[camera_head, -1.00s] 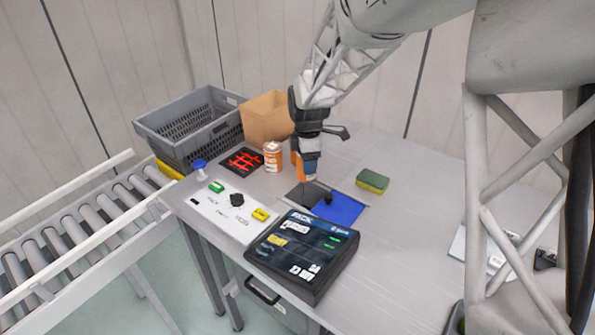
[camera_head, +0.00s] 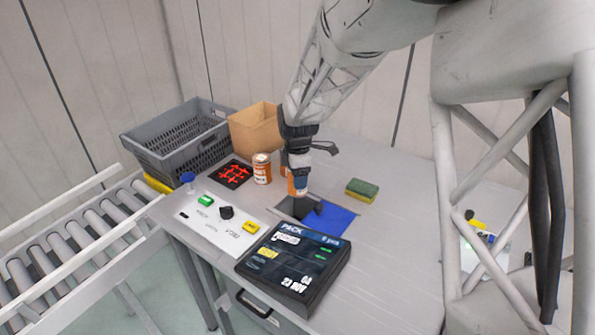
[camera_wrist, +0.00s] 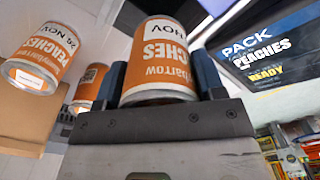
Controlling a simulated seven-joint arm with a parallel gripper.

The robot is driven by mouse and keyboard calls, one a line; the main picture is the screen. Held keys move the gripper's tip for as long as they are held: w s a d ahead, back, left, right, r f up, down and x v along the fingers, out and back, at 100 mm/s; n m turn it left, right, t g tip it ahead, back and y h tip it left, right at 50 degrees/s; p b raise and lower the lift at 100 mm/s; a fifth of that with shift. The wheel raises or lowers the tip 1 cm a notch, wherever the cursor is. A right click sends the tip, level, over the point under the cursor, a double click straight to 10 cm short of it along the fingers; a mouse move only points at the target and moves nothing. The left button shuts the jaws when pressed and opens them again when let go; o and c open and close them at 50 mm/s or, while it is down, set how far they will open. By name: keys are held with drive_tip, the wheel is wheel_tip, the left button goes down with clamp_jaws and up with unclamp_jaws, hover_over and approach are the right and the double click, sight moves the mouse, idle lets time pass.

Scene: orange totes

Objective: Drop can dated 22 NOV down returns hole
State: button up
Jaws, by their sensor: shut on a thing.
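My gripper (camera_head: 298,187) is shut on an orange and white peaches can (camera_wrist: 160,55). In the wrist view this can sits between the dark fingers; "NOV" shows, but its day number is hidden. In the head view the gripper points down over a dark square (camera_head: 285,209) beside a blue square (camera_head: 333,221). The dark square may be the returns hole; I cannot tell. Another can (camera_head: 262,169) stands left of the gripper. The wrist view shows two other peaches cans at the left, a near one (camera_wrist: 42,58) and a farther one (camera_wrist: 89,86).
A black PACK display (camera_head: 295,262) lies in front, showing a NOV date. A switch panel (camera_head: 215,219), red-marked black pad (camera_head: 231,174), cardboard box (camera_head: 254,129), grey crate (camera_head: 181,139) and roller conveyor (camera_head: 75,243) lie left. A green-yellow sponge (camera_head: 361,190) lies right; the table beyond it is clear.

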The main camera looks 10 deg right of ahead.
drive_tip(key=shift+f, duration=1.8)
drive_tip(key=o, duration=1.2)
drive_tip(key=shift+r, duration=3.8)
drive_tip(key=shift+s+r, duration=0.1)
drive_tip(key=shift+r, duration=0.05)
